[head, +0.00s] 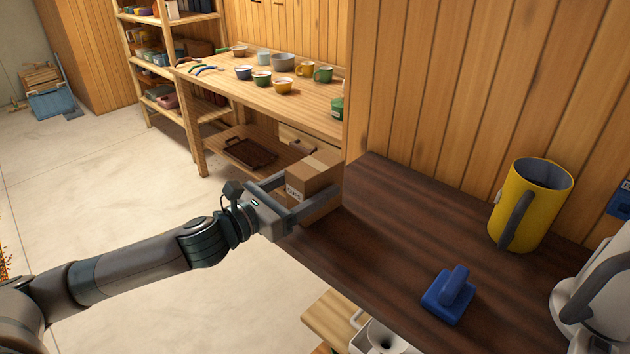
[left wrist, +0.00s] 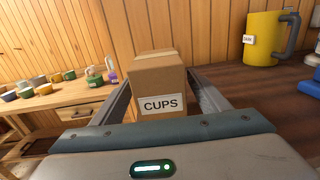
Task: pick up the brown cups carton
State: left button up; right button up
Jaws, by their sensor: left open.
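The brown cups carton (head: 316,177) stands upright at the far left end of the dark wooden counter, with a white label. In the left wrist view the carton (left wrist: 158,78) shows its label reading CUPS. My left gripper (head: 302,198) is open, with one finger on each side of the carton. In the left wrist view the fingers (left wrist: 165,98) reach along both sides of it; I cannot tell whether they touch it. The carton's lower part is partly hidden by the near finger and the gripper body. My right gripper is not in view.
On the dark counter (head: 390,230) are a yellow pitcher (head: 526,210), a blue handled block (head: 449,295) and a grey-white appliance (head: 597,290) at right. A wooden table (head: 226,80) with several cups and bowls stands behind. The counter's middle is clear.

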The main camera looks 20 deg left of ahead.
pick_arm(q)
jog(key=shift+x, duration=0.85)
jog(key=shift+f, duration=0.1)
jog(key=c, duration=1.3)
